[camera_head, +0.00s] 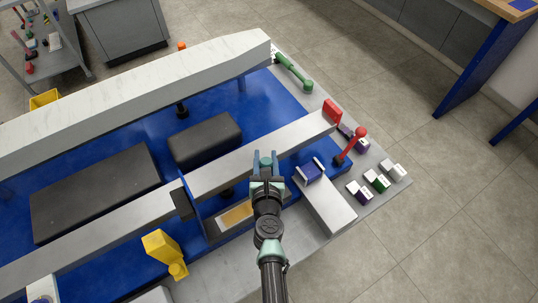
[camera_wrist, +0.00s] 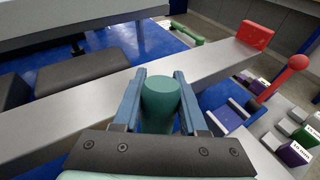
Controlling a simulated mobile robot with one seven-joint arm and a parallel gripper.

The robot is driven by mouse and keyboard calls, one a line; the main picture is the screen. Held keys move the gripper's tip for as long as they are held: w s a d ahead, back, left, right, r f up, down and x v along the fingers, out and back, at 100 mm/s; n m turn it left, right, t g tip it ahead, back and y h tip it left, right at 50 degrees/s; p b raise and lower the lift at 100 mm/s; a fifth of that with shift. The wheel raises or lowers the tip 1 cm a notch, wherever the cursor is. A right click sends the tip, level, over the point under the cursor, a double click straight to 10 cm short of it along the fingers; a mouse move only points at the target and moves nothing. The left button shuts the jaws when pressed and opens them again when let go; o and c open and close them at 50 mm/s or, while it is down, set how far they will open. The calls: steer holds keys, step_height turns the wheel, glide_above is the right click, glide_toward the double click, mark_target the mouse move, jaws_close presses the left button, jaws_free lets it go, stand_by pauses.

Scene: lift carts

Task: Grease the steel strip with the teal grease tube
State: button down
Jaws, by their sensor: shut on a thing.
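The teal grease tube (camera_head: 266,161) is held between the two blue fingers of my gripper (camera_head: 265,156). In the wrist view the tube (camera_wrist: 160,98) stands between the fingers (camera_wrist: 160,74) with its round end showing; its lower part is hidden. The long flat grey bar, which looks like the steel strip (camera_head: 225,171), runs diagonally across the blue table to a red block at its right end. My gripper and the tube appear over or close beside the strip (camera_wrist: 210,68); I cannot tell whether they touch it.
A red block (camera_head: 332,111) and a red-knobbed lever (camera_head: 350,145) stand at the right. A white beam (camera_head: 130,80) lies behind, with black blocks (camera_head: 205,138) between. A yellow piece (camera_head: 163,253) stands at front left. Small labelled boxes (camera_head: 377,181) sit near the right edge.

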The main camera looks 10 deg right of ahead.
steer(key=shift+s+a+f, duration=0.1)
steer(key=shift+s+a, duration=0.1)
steer(key=shift+a, duration=0.45)
steer(key=shift+s+a+r, duration=0.1)
steer(key=shift+s+a, duration=0.15)
steer(key=shift+a, duration=0.55)
steer(key=shift+s+a+r, duration=0.1)
steer(key=shift+s+a, duration=0.15)
steer(key=shift+a, duration=0.5)
steer(key=shift+s+a+f, duration=0.1)
steer(key=shift+s+a, duration=0.15)
steer(key=shift+a, duration=0.45)
steer(key=shift+s+a+f, duration=0.1)
steer(key=shift+s+a, duration=0.1)
steer(key=shift+a, duration=0.45)
steer(key=shift+s+a+r, duration=0.15)
steer(key=shift+s+a, duration=0.1)
steer(key=shift+a, duration=0.5)
steer(key=shift+s+a+r, duration=0.1)
steer(key=shift+s+a, duration=0.15)
steer(key=shift+a, duration=0.5)
step_height(320, 180, up, 7)
steer(key=p, duration=0.7)
glide_above(241, 172)
steer(key=s+a, duration=0.3)
steer(key=shift+w, duration=0.1)
